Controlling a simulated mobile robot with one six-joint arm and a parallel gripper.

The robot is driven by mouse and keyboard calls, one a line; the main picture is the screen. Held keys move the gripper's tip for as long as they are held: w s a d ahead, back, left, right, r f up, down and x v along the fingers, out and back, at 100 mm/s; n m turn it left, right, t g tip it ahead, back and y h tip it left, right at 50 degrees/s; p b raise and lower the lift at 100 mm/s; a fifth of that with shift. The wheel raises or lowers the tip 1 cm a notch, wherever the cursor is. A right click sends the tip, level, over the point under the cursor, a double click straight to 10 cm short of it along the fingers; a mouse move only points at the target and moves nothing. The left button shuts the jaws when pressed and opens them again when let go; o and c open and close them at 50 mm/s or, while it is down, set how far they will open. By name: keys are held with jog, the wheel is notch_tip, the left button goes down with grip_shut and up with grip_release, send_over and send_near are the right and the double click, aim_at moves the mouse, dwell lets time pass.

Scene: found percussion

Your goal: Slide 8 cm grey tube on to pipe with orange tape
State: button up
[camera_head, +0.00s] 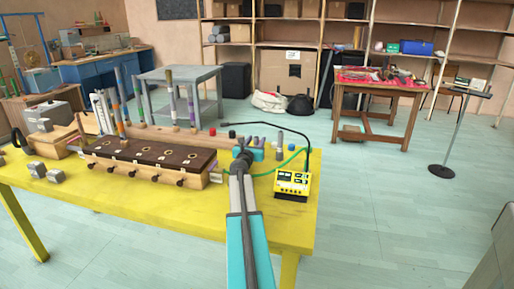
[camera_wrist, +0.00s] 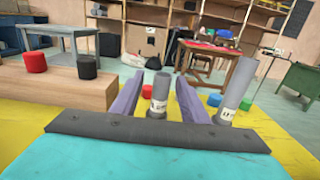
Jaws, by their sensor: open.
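In the wrist view, my gripper (camera_wrist: 158,78) is open, with its purple fingers on either side of a labelled grey tube (camera_wrist: 159,92). This tube stands upright, and I cannot tell whether the fingers touch it. A longer-looking labelled grey tube (camera_wrist: 235,88) stands to the right, outside the fingers; the label lengths are too small to read surely. In the head view, my gripper (camera_head: 243,154) is at the table's right part. Several upright pipes with coloured tape stand on a wooden rail left of it. One left pipe (camera_head: 121,108) seems to carry orange tape, but the bands are small.
A brown-topped wooden box (camera_head: 148,158) with black knobs lies left of my gripper on the yellow table (camera_head: 140,200). A yellow meter (camera_head: 293,182) with cables stands to the right. Red (camera_wrist: 35,62), black (camera_wrist: 87,66) and green caps lie around the tubes.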

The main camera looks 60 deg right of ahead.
aim_at(256, 137)
dwell(0.4)
grip_shut()
jog(key=shift+r, duration=0.1)
jog(key=shift+r+p, duration=0.55)
jog(key=shift+r, duration=0.85)
jog(key=shift+s+a+r, duration=0.1)
jog(key=shift+a+r, duration=0.05)
jog(key=shift+r, duration=0.2)
jog(key=v, duration=1.7)
jog(key=shift+a, duration=0.35)
